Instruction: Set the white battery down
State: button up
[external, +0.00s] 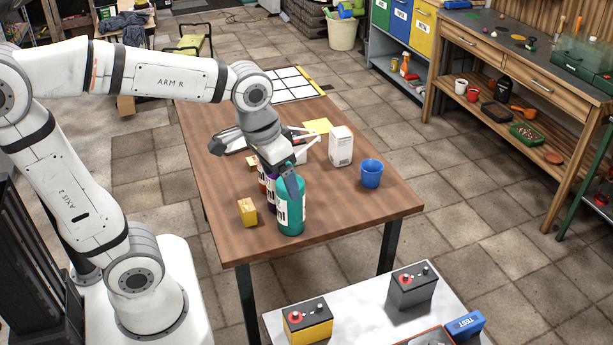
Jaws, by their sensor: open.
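My gripper (302,162) is over the middle of the wooden table, with its jaws apart. A small white thing (301,155) shows behind and between the fingers. It is mostly hidden, so I cannot tell whether it is the white battery or whether it touches the fingers. No white battery is clearly in view. A white container with a printed label (341,147) stands upright on the table, to the right of my gripper and apart from it.
A teal bottle (291,209) and darker bottles stand close below my gripper. A yellow block (247,212) and a blue cup (371,174) are on the wooden table (340,215). A yellow-and-black battery (308,324) and a grey battery (412,288) sit on the front bench.

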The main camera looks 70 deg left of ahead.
jog(key=s+d+f+m, duration=0.2)
jog(key=s+d+f, duration=0.1)
jog(key=s, duration=0.4)
jog(key=shift+f, duration=0.2)
